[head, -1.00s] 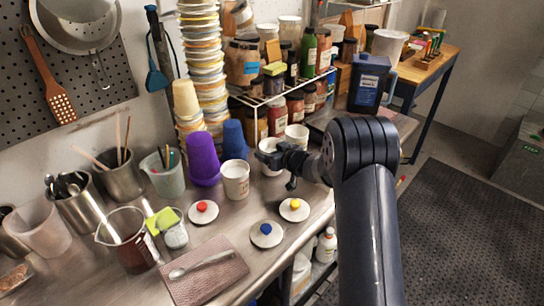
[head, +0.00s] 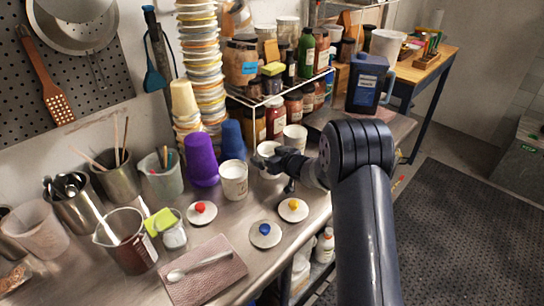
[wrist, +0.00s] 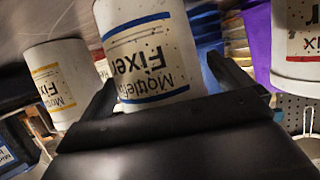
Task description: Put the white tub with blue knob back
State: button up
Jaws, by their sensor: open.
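A white tub with blue bands (wrist: 150,50) stands between my gripper's fingers in the wrist view, which looks upside down. In the head view this tub (head: 268,151) is partly hidden by my gripper (head: 275,163). My gripper (wrist: 165,88) is open around the tub, one finger on each side; I cannot tell whether they touch it. A white lid with a blue knob (head: 264,235) lies apart on the counter, nearer the front edge. A yellow-banded white tub (wrist: 57,86) and a red-banded one (wrist: 298,45) stand on either side.
Lids with a red knob (head: 201,212) and a yellow knob (head: 293,209) lie on the counter. A purple cup stack (head: 201,160) stands left of the tubs. A loaded wire rack (head: 262,99) is behind, and a blue jug (head: 366,85) is at right.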

jog(key=shift+r, duration=0.25)
jog(key=shift+s+d, duration=0.2)
jog(key=shift+s, duration=0.05)
jog(key=b+v, duration=0.1)
jog(key=v, duration=1)
